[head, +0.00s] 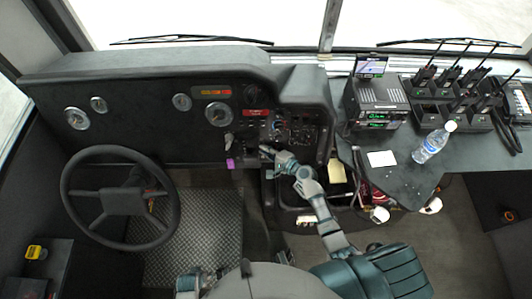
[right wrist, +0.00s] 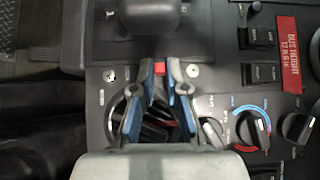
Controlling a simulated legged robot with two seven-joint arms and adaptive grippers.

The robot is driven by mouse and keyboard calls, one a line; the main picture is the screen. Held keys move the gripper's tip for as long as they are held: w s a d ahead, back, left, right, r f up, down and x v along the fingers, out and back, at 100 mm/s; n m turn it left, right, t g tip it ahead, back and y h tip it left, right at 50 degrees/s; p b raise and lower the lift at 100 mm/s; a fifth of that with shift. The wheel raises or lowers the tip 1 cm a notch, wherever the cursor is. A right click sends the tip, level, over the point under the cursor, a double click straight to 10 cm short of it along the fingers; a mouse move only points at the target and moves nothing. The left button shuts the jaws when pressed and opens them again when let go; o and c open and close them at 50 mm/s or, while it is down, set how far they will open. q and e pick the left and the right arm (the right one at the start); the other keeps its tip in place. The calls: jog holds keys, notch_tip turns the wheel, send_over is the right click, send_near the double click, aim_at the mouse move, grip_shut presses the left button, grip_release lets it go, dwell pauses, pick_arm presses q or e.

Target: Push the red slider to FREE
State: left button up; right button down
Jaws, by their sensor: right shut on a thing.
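The red slider (right wrist: 160,69) shows as a small red block on the dark control panel in the right wrist view. My right gripper (right wrist: 161,68) has its two blue-and-grey fingers closed on it, one fingertip on each side. In the head view the right gripper (head: 264,150) reaches the lower part of the dashboard's switch panel, and the slider is too small or hidden to make out there. The FREE marking cannot be read. A part of my left arm shows at the bottom edge of the head view, but I cannot make out its gripper.
A black rotary knob (right wrist: 154,121) lies under my fingers. A red-and-blue ringed knob (right wrist: 253,130), rocker switches (right wrist: 258,37) and a black lever (right wrist: 149,15) are close by. The steering wheel (head: 121,198) stands left, a water bottle (head: 433,143) right.

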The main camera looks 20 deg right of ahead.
jog(key=shift+a+r, duration=0.1)
jog(key=shift+r, duration=0.05)
jog(key=shift+w, duration=0.1)
jog(key=c, duration=1.2)
grip_release()
jog(key=shift+o, duration=0.2)
jog(key=v, duration=1.2)
